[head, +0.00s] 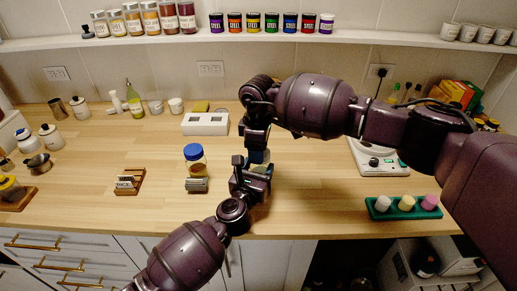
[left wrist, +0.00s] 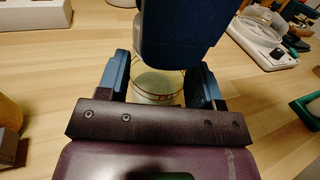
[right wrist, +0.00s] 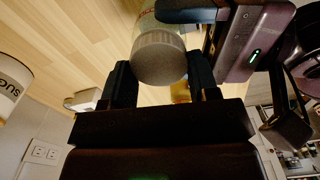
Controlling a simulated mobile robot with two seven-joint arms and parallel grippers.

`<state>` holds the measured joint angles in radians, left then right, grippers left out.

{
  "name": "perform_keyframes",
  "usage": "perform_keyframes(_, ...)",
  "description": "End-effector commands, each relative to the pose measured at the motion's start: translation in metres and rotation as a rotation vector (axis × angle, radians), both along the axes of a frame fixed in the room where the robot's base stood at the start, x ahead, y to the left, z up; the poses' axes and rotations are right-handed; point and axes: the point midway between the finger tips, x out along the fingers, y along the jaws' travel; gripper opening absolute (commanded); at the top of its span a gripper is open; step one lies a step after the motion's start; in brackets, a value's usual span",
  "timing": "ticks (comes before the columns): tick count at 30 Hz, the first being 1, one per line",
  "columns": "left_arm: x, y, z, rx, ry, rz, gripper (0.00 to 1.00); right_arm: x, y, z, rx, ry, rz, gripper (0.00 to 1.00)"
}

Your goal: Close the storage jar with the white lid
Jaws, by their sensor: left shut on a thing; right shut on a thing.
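My left gripper (left wrist: 162,80) is shut on the glass storage jar (left wrist: 158,88), which stands between its fingers with pale contents. My right gripper (right wrist: 160,80) is shut on a whitish round lid with a ribbed edge (right wrist: 160,58). The jar's glass (right wrist: 148,22) shows directly beyond the lid in the right wrist view, so lid and jar are lined up closely. I cannot tell whether the lid is seated. In the head view the right gripper (head: 258,148) is above the left gripper (head: 251,178), and they largely hide the jar and lid.
A green tray (head: 403,213) with white, yellow and pink pieces is at the right front. A blue-lidded jar (head: 194,158) stands left of my grippers, with a wooden holder (head: 128,181) further left. A white box (head: 205,124) and a scale (head: 378,158) stand behind. The front-middle counter is clear.

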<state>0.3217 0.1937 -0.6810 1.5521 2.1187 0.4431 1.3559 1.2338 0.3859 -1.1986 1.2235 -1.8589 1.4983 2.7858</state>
Motion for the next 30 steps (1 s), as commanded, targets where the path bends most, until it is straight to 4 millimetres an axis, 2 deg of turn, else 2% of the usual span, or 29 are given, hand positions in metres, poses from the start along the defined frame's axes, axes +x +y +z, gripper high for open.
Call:
perform_keyframes(6, 0.0001, 0.0007, -0.0009, 0.001, 0.002, 0.002, 0.0, 0.0007, 0.0003, 0.0008, 0.001, 0.0, -0.139, 0.33)
perform_keyframes(15, 0.0002, 0.0008, -0.0009, 0.001, 0.002, 0.002, 0.0, 0.0006, 0.0004, 0.0007, 0.001, 0.0, -0.147, 0.33)
perform_keyframes(16, 0.0002, 0.0008, -0.001, 0.001, 0.002, 0.002, 0.0, 0.0006, 0.0004, 0.0007, 0.001, 0.0, -0.147, 0.58)
perform_keyframes(20, 0.0001, 0.0007, -0.001, 0.001, 0.002, 0.001, 0.0, 0.0006, 0.0003, 0.0005, 0.0, 0.0, -0.146, 0.78)
perform_keyframes(21, 0.0001, 0.0007, -0.0009, 0.001, 0.002, 0.001, 0.0, 0.0006, 0.0003, 0.0004, 0.0, 0.0, -0.146, 0.8)
perform_keyframes(30, 0.0, 0.0005, -0.0009, 0.001, 0.002, 0.001, 0.0, 0.0007, 0.0001, 0.002, 0.0, 0.0, -0.145, 0.8)
